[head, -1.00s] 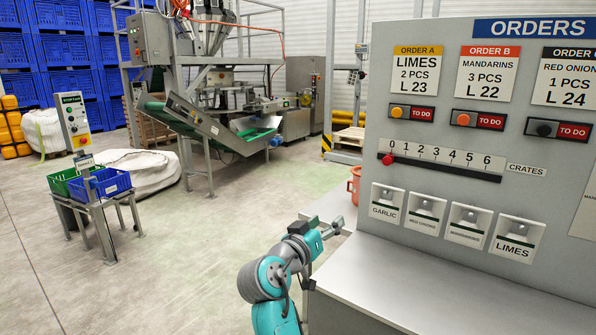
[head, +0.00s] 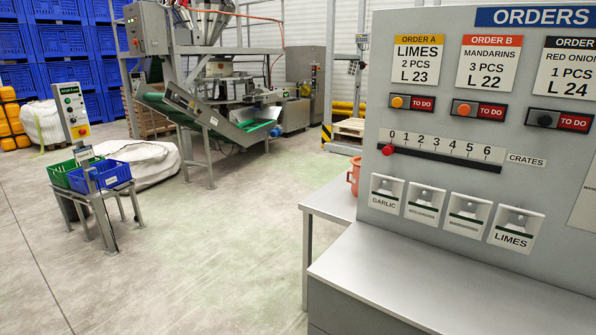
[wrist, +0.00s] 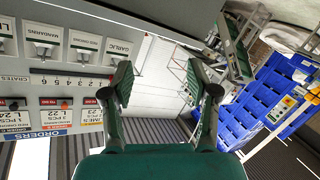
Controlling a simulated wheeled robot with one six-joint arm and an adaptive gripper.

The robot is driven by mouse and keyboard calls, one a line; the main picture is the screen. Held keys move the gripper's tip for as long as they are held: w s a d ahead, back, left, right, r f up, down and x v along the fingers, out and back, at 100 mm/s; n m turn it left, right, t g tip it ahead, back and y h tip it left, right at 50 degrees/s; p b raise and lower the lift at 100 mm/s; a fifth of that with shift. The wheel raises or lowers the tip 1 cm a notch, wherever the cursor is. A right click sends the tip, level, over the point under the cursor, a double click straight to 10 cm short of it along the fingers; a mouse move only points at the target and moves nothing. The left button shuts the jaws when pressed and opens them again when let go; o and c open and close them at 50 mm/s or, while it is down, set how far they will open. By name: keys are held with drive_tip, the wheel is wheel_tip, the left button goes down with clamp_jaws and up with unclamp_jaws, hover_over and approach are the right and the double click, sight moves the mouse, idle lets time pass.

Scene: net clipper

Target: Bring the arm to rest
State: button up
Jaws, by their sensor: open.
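My gripper (wrist: 165,85) shows in the wrist view, its two green-padded fingers spread wide apart with nothing between them. It is open and empty. The wrist view is turned so that the board's labels read upside down. My arm and gripper do not show in the head view.
The grey orders board (head: 440,215) stands on the right, with a slider at 0 and several label holders. A metal worktop (head: 420,285) lies below it. Blue and green crates (head: 100,176) sit on a stand at left. The middle floor is clear.

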drive_tip(key=s+d+f+y, duration=0.1)
drive_tip(key=s+f, duration=0.2)
drive_tip(key=s, duration=0.5)
drive_tip(key=s+d+f+g+y, duration=0.1)
drive_tip(key=s+f, duration=0.2)
drive_tip(key=s, duration=0.5)
drive_tip(key=s+d+f+y, duration=0.1)
drive_tip(key=s+d+f, duration=0.15)
drive_tip(key=s, duration=0.55)
drive_tip(key=s+r+m, duration=0.1)
drive_tip(key=s+r, duration=0.4)
drive_tip(key=s, duration=0.6)
drive_tip(key=s+d+r+m, duration=0.1)
drive_tip(key=s+r, duration=0.4)
drive_tip(key=s, duration=0.6)
drive_tip(key=shift+d+r+m, duration=0.15)
drive_tip(key=shift+d+m, duration=0.1)
drive_tip(key=shift+m, duration=0.15)
